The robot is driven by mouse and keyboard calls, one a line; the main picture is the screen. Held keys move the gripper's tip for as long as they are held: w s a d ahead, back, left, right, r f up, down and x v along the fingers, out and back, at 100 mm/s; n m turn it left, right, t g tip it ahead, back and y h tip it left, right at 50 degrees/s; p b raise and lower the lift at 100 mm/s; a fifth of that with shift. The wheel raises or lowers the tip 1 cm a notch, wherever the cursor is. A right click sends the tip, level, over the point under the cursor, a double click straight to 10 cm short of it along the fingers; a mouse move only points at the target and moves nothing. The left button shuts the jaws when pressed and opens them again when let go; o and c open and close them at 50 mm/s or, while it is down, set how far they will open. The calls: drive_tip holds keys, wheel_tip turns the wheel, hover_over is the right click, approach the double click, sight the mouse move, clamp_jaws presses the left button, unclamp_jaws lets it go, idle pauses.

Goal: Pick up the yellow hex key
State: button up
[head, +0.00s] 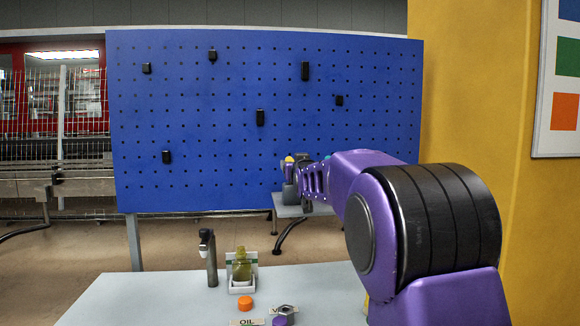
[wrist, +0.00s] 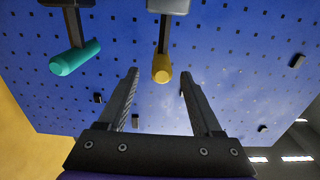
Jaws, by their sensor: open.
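My gripper (wrist: 158,75) is open and empty. The yellow end appears between the two fingertips, touching neither; I cannot tell its exact depth. In the head view a small yellow spot (head: 289,160) shows at the end of my arm, beside my gripper (head: 292,176). The arm hides much of that area.
A teal-handled tool (wrist: 75,57) hangs left of the yellow one in the wrist view. The blue pegboard (head: 200,110) bears several black pegs. Below, a pale table (head: 140,300) holds a bottle (head: 242,264), a grey dispenser (head: 208,257) and an orange cap (head: 245,303). A yellow wall (head: 475,90) stands right.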

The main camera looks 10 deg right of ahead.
sight(292, 159)
drive_tip(key=shift+w+a+f+p, duration=0.1)
drive_tip(key=shift+w+p, duration=0.75)
drive_tip(key=shift+w, duration=2.1)
drive_tip(key=shift+c, duration=0.2)
clamp_jaws()
